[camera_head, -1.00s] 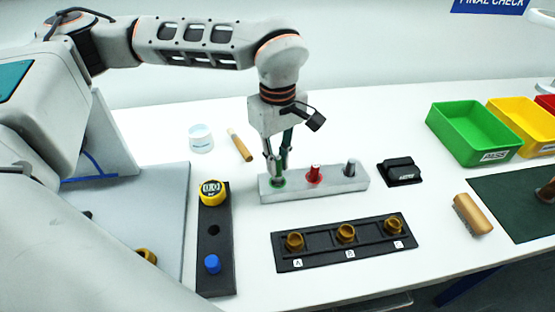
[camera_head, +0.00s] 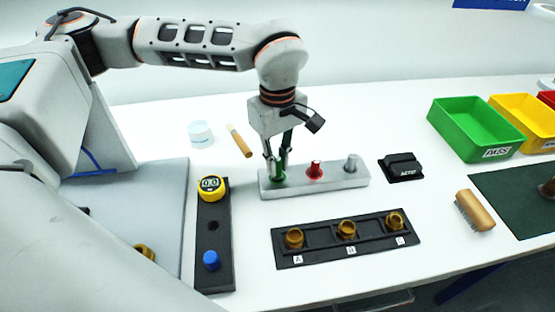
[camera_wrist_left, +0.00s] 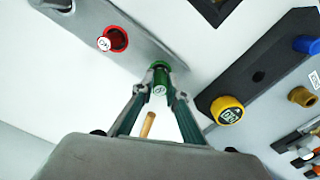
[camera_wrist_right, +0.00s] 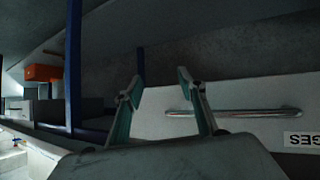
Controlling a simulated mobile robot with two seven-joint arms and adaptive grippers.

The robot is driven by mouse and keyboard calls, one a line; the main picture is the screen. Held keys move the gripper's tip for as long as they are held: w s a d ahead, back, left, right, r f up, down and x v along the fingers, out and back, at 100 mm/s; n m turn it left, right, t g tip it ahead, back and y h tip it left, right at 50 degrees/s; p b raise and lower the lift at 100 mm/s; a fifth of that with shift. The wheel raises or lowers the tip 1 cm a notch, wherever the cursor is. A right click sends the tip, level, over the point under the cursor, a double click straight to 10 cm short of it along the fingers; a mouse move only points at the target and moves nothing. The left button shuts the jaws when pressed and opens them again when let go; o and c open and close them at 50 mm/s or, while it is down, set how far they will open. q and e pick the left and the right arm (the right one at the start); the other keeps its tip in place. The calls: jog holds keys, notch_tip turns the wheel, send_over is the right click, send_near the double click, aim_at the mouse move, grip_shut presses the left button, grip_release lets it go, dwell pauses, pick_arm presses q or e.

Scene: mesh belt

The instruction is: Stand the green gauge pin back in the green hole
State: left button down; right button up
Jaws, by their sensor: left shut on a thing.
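The green gauge pin (camera_head: 278,172) is upright at the green-ringed hole at the left end of the grey block (camera_head: 336,181). My left gripper (camera_head: 277,160) points down and is shut on the pin. The left wrist view shows the pin's round top (camera_wrist_left: 159,89) between the fingertips, with the green ring (camera_wrist_left: 159,65) just beyond it. Whether the pin's lower end is in the hole is hidden. My right gripper (camera_wrist_right: 158,86) is open and empty in its own wrist view, away from the block.
A red pin (camera_head: 315,169) and a grey pin (camera_head: 351,163) stand in the same block. A black tray (camera_head: 320,256) with brass fittings lies in front, and a black gauge stand (camera_head: 214,267) at left. A wooden-handled tool (camera_head: 240,142) lies behind. Bins (camera_head: 470,130) stand at right.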

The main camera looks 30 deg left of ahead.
pick_arm(q)
jog(key=shift+f+b, duration=0.6)
jog(key=shift+f, duration=0.5)
jog(key=c, duration=1.9)
grip_release()
jog(key=shift+r, duration=0.1)
notch_tip(320, 180, up, 12)
